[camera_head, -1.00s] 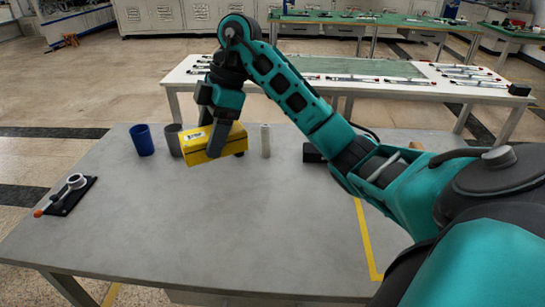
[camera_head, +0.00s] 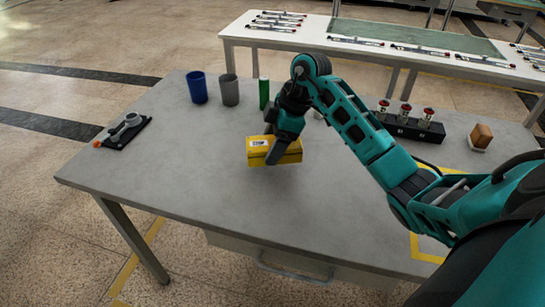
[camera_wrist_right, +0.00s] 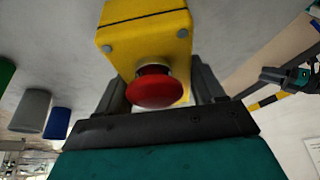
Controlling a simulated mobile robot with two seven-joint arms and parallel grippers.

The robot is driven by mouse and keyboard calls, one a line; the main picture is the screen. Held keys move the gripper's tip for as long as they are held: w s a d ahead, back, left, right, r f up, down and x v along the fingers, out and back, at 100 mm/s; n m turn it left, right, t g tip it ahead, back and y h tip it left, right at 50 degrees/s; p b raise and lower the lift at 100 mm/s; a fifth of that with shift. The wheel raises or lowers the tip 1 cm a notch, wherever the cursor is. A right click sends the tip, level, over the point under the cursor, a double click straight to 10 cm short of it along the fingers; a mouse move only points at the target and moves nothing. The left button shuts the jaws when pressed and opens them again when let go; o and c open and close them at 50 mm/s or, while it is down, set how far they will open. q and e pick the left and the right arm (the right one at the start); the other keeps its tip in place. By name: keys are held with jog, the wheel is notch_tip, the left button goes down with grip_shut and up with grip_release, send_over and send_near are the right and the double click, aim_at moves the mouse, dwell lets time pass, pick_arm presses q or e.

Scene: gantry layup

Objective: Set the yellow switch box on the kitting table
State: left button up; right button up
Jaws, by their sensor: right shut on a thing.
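The yellow switch box (camera_head: 288,152) has a label on its front side in the head view. In the right wrist view the box (camera_wrist_right: 150,35) shows a red mushroom button facing the gripper. My right gripper (camera_head: 272,152) is shut on the box, with one dark finger across its front. The box is over the middle of the near grey table (camera_head: 215,180); I cannot tell whether it touches the top. My left gripper does not show in the head view.
A blue cup (camera_head: 197,88), grey cup (camera_head: 229,90) and green cylinder (camera_head: 264,93) stand behind the box. A black fixture with a lever (camera_head: 124,130) lies left. A black block with red-topped parts (camera_head: 408,126) and a brown block (camera_head: 480,136) stand right. The front middle is clear.

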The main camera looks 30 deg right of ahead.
notch_tip(320, 180, down, 4)
jog(key=shift+r+b, duration=0.15)
jog(key=shift+b, duration=0.15)
jog(key=shift+f, duration=0.2)
jog(key=o, duration=1.2)
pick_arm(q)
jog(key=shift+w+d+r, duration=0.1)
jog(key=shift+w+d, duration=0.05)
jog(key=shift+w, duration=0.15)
pick_arm(e)
jog(key=p+v, duration=0.1)
jog(key=v, duration=1.1)
jog(key=shift+p, duration=0.3)
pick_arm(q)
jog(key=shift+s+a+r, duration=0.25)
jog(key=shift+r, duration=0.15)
